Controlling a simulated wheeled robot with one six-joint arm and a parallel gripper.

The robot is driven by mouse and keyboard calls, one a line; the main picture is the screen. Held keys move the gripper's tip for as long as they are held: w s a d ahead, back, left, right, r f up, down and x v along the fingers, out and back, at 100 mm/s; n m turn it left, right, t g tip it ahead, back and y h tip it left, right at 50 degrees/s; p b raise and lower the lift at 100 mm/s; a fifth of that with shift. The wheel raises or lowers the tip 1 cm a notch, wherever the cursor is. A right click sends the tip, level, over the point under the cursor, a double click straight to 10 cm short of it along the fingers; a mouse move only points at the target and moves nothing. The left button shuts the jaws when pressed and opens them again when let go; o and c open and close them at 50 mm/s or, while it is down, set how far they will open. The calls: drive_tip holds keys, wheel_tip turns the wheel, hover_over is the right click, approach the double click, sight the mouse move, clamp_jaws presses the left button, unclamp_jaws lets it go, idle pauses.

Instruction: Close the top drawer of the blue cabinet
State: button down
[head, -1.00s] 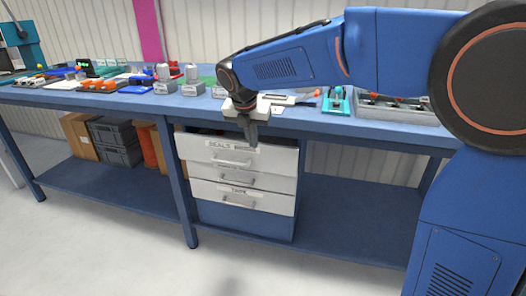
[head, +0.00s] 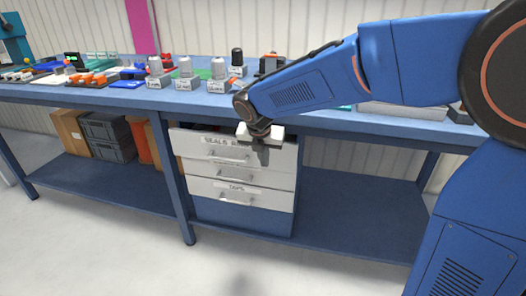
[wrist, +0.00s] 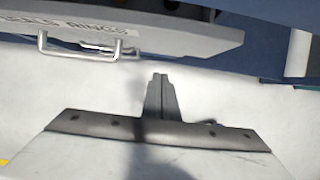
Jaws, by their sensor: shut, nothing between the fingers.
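The blue cabinet (head: 243,219) stands under the workbench with white drawer fronts. Its top drawer (head: 204,147) is pulled out, with its dark inside showing behind the front. The front bears a label and a bar handle. In the wrist view the top drawer's front (wrist: 190,32) and its handle (wrist: 90,48) lie across the upper part. My gripper (head: 262,158) is shut and empty. It points down in front of the drawer and covers the right part of its front in the head view. In the wrist view my gripper (wrist: 159,80) shows clear of the drawer front, over pale floor.
The workbench top (head: 200,103) carries several grey-capped devices and boards above the cabinet. A table leg (head: 172,180) stands left of the cabinet. Grey crates (head: 110,136) and cardboard boxes sit on the lower shelf (head: 100,190). Floor in front is free.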

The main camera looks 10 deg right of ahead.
drive_tip(key=shift+w+d+f, duration=0.15)
drive_tip(key=shift+w+d, duration=0.1)
drive_tip(key=shift+w, duration=0.45)
drive_tip(key=shift+w+d+f, duration=0.2)
drive_tip(key=shift+w+d, duration=0.05)
drive_tip(key=shift+w, duration=0.45)
drive_tip(key=shift+w+d+f, duration=0.15)
drive_tip(key=shift+w+d, duration=0.1)
drive_tip(key=shift+w, duration=0.45)
drive_tip(key=shift+w+d, duration=0.25)
drive_tip(key=shift+w, duration=0.35)
drive_tip(key=shift+w+d, duration=0.2)
drive_tip(key=shift+w, duration=0.4)
